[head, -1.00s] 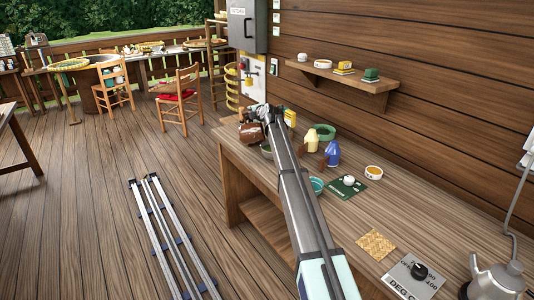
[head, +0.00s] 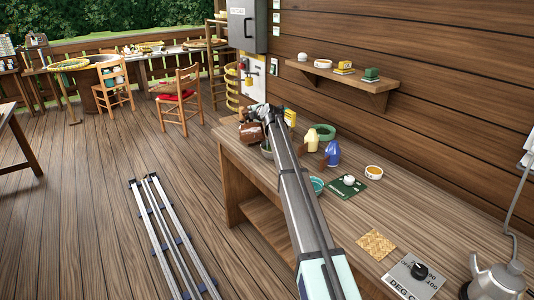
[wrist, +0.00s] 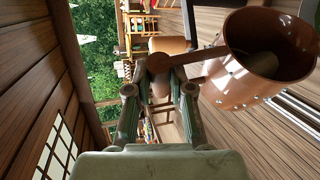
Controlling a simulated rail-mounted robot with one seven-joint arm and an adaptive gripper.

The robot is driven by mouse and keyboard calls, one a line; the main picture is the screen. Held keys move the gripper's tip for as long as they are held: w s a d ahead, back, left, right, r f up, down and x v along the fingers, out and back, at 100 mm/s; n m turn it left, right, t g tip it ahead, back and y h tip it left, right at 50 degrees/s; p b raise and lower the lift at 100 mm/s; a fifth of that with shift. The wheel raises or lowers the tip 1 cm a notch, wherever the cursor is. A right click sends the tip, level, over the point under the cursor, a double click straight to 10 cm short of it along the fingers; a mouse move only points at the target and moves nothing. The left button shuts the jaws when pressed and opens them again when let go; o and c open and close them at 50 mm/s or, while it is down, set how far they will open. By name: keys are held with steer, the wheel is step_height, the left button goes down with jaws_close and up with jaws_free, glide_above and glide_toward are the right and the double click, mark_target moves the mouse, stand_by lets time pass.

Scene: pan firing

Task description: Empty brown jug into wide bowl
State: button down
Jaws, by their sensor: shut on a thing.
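The brown jug (head: 250,133) hangs tilted well over on its side at the far left end of the workbench. My gripper (head: 264,113) is above it, partly hidden by my arm. In the wrist view my gripper (wrist: 173,66) is shut on the jug's handle, and the jug (wrist: 240,80) shows its round opening at the upper right. Small pale specks show along the jug's side; I cannot tell what they are.
A teal bowl (head: 317,185), a blue bottle (head: 332,153), a green ring-like dish (head: 325,132) and a small orange-rimmed dish (head: 374,172) stand on the workbench (head: 410,205). A wall shelf (head: 345,82) overhangs it. A kettle-like pot (head: 495,278) is at the near right.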

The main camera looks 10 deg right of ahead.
steer(key=shift+d+r+m+b, duration=0.25)
steer(key=shift+d+b, duration=0.3)
steer(key=shift+b, duration=0.75)
stand_by(0.8)
